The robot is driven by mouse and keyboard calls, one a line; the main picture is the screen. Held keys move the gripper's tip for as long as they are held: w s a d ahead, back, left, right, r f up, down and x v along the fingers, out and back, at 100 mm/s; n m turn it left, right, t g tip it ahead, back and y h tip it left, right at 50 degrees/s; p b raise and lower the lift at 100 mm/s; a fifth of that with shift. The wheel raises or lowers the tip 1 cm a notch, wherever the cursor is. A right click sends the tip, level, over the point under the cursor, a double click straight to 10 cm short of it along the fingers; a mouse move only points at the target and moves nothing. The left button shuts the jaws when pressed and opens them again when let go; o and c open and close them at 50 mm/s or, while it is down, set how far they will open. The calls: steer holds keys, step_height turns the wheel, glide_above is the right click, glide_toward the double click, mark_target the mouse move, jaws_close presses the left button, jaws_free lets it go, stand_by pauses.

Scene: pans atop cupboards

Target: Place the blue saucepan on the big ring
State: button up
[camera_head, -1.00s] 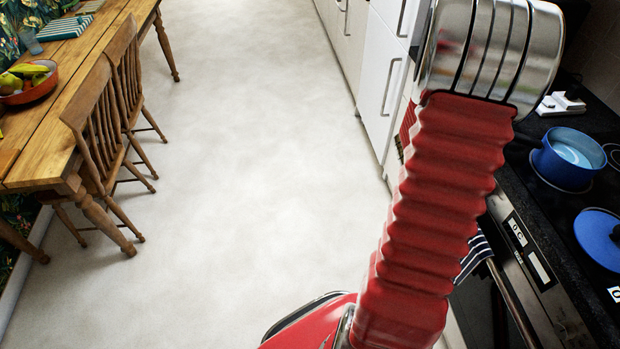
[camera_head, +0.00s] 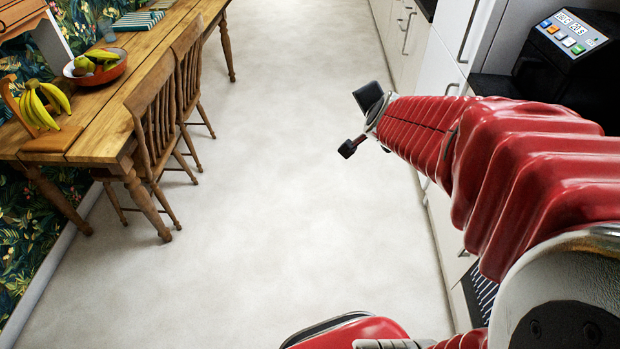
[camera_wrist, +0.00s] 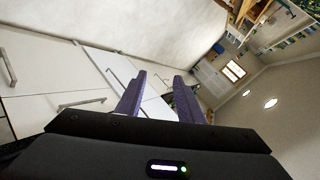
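My gripper (camera_head: 358,123) is held out over the floor at the left end of my red arm in the head view. Its two dark fingers are apart with nothing between them. In the wrist view the fingers (camera_wrist: 159,98) also show apart and empty, in front of white cupboard fronts. The blue saucepan and the hob with the big ring are in neither view now. My arm covers much of the right side of the head view.
White cupboards (camera_head: 448,60) with bar handles line the right side. A dark appliance with a lit display (camera_head: 571,33) stands on the right. A wooden table (camera_head: 105,115), chairs (camera_head: 155,125) and a fruit bowl (camera_head: 95,66) are at left. The floor (camera_head: 290,190) between is clear.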

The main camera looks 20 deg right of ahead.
steer(key=s+a+n+y, duration=0.3)
steer(key=a+n, duration=0.2)
steer(key=a, duration=0.4)
steer(key=s+a+n+g, duration=0.2)
steer(key=s+a+n, duration=0.3)
steer(key=s, duration=0.3)
steer(key=s+a+f+n+g+y, duration=0.1)
steer(key=s+a+n+g, duration=0.2)
steer(key=s+a+n, duration=0.2)
steer(key=s+n, duration=0.1)
steer(key=s, duration=0.2)
steer(key=shift+s+a+f+y, duration=0.15)
steer(key=shift+s+a+y, duration=0.15)
steer(key=shift+s+a, duration=0.1)
steer(key=shift+d, duration=0.1)
